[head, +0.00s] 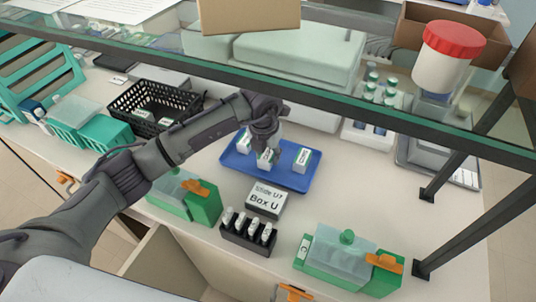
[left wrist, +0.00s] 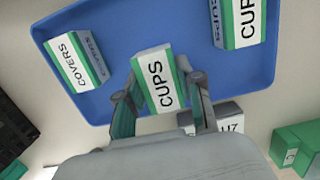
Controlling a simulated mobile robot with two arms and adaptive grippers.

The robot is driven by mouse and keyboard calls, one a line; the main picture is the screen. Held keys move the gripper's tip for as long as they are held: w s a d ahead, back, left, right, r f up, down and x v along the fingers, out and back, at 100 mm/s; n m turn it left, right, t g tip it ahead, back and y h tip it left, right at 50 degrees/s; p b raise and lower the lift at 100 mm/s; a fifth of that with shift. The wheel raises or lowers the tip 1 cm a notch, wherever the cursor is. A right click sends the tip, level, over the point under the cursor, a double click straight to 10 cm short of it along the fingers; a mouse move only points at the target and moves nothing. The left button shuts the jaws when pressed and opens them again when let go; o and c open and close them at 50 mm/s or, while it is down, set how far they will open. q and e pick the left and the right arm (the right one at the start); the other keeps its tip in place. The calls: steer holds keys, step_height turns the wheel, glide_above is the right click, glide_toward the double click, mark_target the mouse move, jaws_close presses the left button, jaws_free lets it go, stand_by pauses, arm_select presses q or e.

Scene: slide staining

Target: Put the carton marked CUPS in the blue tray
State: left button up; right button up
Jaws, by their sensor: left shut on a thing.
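The blue tray (head: 285,180) lies on the bench, and it fills much of the left wrist view (left wrist: 115,30). My left gripper (head: 266,147) is shut on a white and green carton marked CUPS (left wrist: 160,84), with a finger on each side of it. In the head view this carton (head: 265,160) is over the tray's near middle part; I cannot tell whether it touches the tray floor. A carton marked COVERS (left wrist: 72,62) is in the tray on one side. Another carton, its label partly cut off and reading CUP (left wrist: 240,20), is on the other. My right gripper is not in view.
A box marked Box U (head: 265,200) and a black rack with several vials (head: 248,235) stand in front of the tray. Green containers (head: 345,262) stand nearby. A black basket (head: 155,105) is to the left. A glass shelf (head: 300,90) overhangs the back.

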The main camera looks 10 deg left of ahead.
mark_target(265, 156)
arm_select(q)
steer(key=shift+f, duration=0.85)
steer(key=o, duration=1.1)
steer(key=shift+r, duration=0.6)
steer(key=r+b, duration=0.1)
steer(key=r, duration=0.2)
steer(key=s+r+b, duration=0.1)
steer(key=r, duration=0.5)
steer(key=shift+s+a+r+b, duration=0.2)
steer(key=shift+r+b, duration=0.1)
steer(key=shift+b, duration=0.1)
steer(key=shift+s+r, duration=0.15)
steer(key=shift+r, duration=0.6)
